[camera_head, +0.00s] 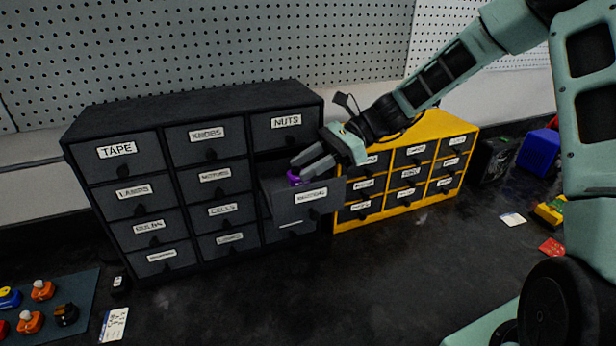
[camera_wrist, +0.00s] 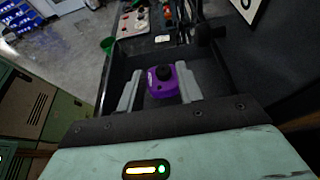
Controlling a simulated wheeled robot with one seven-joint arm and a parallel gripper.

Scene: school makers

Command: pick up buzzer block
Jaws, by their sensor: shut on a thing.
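The buzzer block is a purple block with a round black top. It shows in the wrist view (camera_wrist: 163,84) between the two grey fingers of my gripper (camera_wrist: 160,88). In the head view a small part of the purple block (camera_head: 294,178) shows at the open drawer (camera_head: 310,204) of the dark grey cabinet (camera_head: 190,110). My gripper (camera_head: 303,163) reaches into this drawer from the upper right and is shut on the block. The fingers partly hide the block in the head view. The drawer walls surround the block in the wrist view.
A yellow cabinet (camera_head: 405,208) with closed dark drawers stands right of the grey one. Pegboard (camera_head: 210,40) rises behind. A mat (camera_head: 75,290) with several coloured blocks lies at the lower left. A blue bin (camera_head: 538,152) stands at the right. The table's middle front is clear.

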